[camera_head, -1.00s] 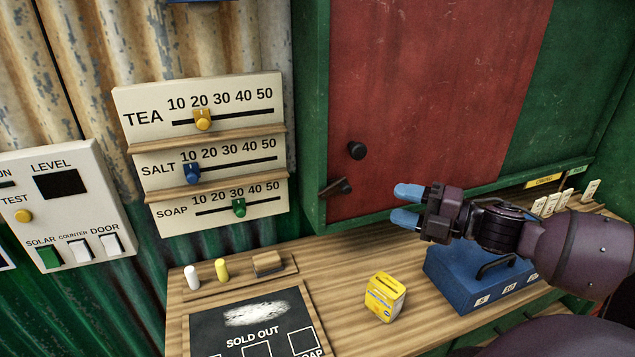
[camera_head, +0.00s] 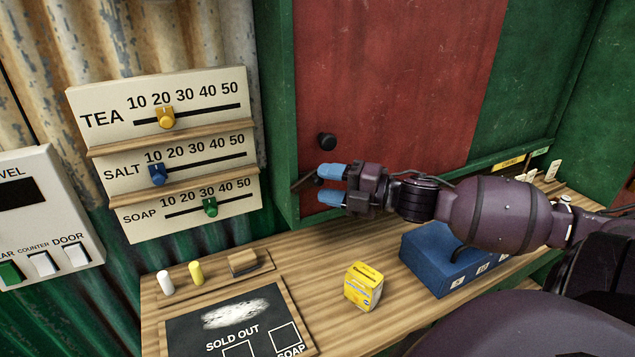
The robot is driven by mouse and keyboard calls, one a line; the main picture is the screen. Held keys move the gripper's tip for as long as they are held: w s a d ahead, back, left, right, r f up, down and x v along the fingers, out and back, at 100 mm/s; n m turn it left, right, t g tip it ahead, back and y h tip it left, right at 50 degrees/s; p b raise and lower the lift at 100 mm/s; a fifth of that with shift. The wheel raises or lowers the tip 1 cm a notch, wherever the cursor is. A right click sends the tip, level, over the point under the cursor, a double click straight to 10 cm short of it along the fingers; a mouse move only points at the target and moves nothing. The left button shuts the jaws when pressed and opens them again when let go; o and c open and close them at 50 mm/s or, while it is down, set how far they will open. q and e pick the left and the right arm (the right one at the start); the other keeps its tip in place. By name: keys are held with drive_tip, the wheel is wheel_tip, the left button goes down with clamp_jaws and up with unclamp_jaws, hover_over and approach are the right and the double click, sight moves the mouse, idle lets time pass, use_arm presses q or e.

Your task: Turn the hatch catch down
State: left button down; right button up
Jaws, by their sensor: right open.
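The hatch (camera_head: 390,90) is a red panel in a green frame, with a round black knob (camera_head: 327,141) near its lower left. The dark hatch catch (camera_head: 303,183) is at the hatch's lower left edge, below the knob. Its left end shows and tilts down to the left; the rest is partly hidden behind my fingertips. My right gripper (camera_head: 322,185) has blue fingertips, is open, and points left at the catch. I cannot tell whether it touches the catch. My left gripper is not in view.
A wooden counter (camera_head: 400,305) lies below the hatch. On it are a yellow box (camera_head: 363,286), a blue cash box (camera_head: 440,262) under my right arm, and a black sold-out board (camera_head: 205,320). Price sliders (camera_head: 165,110) hang on the left wall.

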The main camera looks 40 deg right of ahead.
drive_tip(key=shift+x, duration=1.25)
